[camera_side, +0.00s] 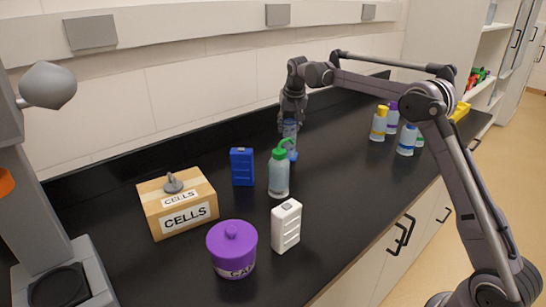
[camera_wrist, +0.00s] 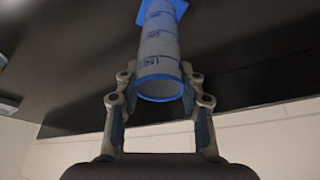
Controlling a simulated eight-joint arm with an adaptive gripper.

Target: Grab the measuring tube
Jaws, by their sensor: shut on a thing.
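The measuring tube (camera_wrist: 158,50) is a pale cylinder with blue markings, a blue rim and a blue base. In the wrist view its open end faces me and lies between my two fingers. My gripper (camera_wrist: 160,92) is shut on the tube near its rim. In the side view my gripper (camera_side: 291,112) points down at the back of the counter, with the tube (camera_side: 290,130) below it. The tube's lower part is partly hidden behind the green-capped bottle (camera_side: 279,174). I cannot tell whether its base touches the counter.
A blue container (camera_side: 242,166), a white container (camera_side: 286,226), a purple jar (camera_side: 232,250) and a box labelled CELLS (camera_side: 180,206) stand in front and to the left. Several capped bottles (camera_side: 379,124) stand to the right. The black counter (camera_side: 345,160) between is clear.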

